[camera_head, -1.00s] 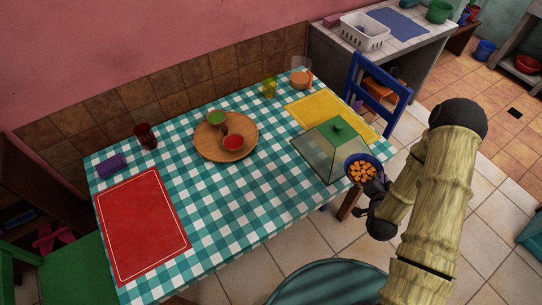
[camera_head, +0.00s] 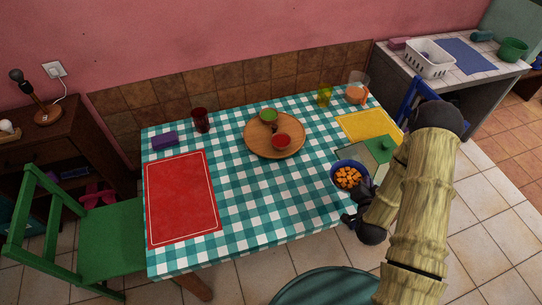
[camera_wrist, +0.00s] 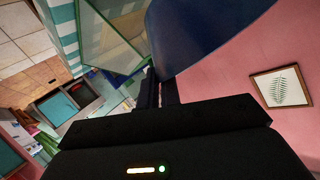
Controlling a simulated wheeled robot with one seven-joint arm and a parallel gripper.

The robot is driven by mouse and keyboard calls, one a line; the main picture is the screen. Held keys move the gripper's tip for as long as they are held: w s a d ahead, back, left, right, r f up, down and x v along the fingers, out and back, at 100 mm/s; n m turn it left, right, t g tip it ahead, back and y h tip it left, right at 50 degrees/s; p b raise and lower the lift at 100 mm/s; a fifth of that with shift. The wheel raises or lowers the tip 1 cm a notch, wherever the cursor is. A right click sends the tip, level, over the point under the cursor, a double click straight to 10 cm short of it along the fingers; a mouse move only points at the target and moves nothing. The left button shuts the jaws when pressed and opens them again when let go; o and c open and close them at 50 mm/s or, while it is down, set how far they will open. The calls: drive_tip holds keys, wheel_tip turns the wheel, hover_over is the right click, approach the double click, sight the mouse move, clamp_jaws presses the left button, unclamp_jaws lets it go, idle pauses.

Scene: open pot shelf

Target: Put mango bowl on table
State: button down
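The mango bowl (camera_head: 347,176) is dark blue and full of orange mango pieces. It is upright, in front of the glass cover at the table's right end in the head view. My gripper (camera_head: 352,218) is shut on the bowl's near side. In the wrist view the bowl's blue wall (camera_wrist: 200,35) is large and close, at the fingers (camera_wrist: 157,88). The table (camera_head: 265,210) has a green-and-white checked cloth. The bowl appears over the table's right front edge; the head view does not clearly show whether it touches the cloth.
A yellow mat (camera_head: 368,125), a round wooden tray (camera_head: 262,145) with small bowls, and a red mat (camera_head: 182,198) lie on the table. The cloth between red mat and bowl is clear. A green chair (camera_head: 112,240) stands at left.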

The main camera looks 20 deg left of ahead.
sight(346, 169)
drive_tip(key=shift+a, duration=0.2)
drive_tip(key=a+y+b, duration=0.1)
drive_tip(key=a+b, duration=0.1)
drive_tip(key=w+a+n+b, duration=0.1)
drive_tip(key=a+b, duration=0.1)
drive_tip(key=w+a+f+n+y+b, duration=0.1)
drive_tip(key=a+b, duration=0.1)
drive_tip(key=shift+a+y, duration=0.25)
drive_tip(key=shift+y, duration=0.05)
drive_tip(key=a+r+n+g+y+b, duration=0.1)
drive_tip(key=a+n+y+b, duration=0.1)
drive_tip(key=a+b, duration=0.2)
drive_tip(key=a, duration=0.2)
drive_tip(key=shift+a+r+y, duration=0.15)
drive_tip(key=shift+a+y, duration=0.15)
drive_tip(key=shift+y, duration=0.1)
drive_tip(key=shift+f, duration=2.95)
